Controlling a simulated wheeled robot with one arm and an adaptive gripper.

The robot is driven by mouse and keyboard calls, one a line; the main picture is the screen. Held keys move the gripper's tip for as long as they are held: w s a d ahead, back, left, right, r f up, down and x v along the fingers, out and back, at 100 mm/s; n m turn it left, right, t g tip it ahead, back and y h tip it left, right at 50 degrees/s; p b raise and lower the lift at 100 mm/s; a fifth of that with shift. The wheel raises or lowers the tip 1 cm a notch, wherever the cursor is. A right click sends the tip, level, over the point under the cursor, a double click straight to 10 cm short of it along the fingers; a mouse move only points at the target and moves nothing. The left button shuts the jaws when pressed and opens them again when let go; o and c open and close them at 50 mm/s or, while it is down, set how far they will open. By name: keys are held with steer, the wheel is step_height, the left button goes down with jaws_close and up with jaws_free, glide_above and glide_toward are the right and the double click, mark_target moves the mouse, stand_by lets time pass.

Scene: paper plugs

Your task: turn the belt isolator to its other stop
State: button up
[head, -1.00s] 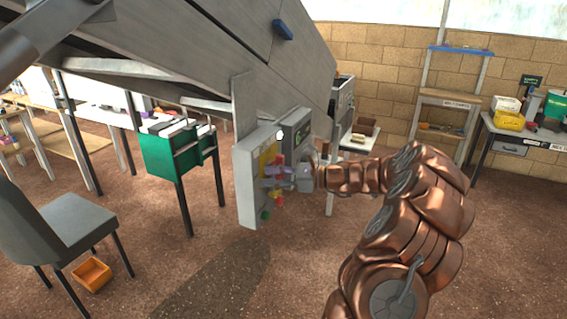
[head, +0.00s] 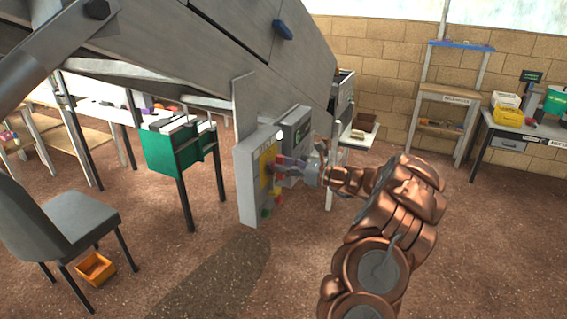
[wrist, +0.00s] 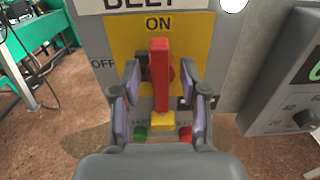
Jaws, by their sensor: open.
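The belt isolator is a red handle (wrist: 160,75) on a yellow plate (wrist: 125,35) in the wrist view. It stands upright, its upper end just under the word ON; OFF is printed to the left. My gripper (wrist: 161,92) is open, with one purple-padded finger on each side of the handle and a visible gap on both sides. In the head view my gripper (head: 292,171) is at the front of the grey panel box (head: 245,195) and hides most of the handle. A yellow block (wrist: 163,123) shows at the handle's lower end; I cannot tell whether it is part of it.
A green button (wrist: 140,133) and a red button (wrist: 185,133) sit below the handle. A grey box with a dial and screen (wrist: 285,90) stands to the right. A chair (head: 60,220) and an orange bin (head: 95,268) are at left on open floor.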

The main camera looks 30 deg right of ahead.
steer(key=shift+w+a, duration=0.15)
steer(key=shift+w, duration=0.15)
steer(key=shift+c, duration=0.3)
jaws_close()
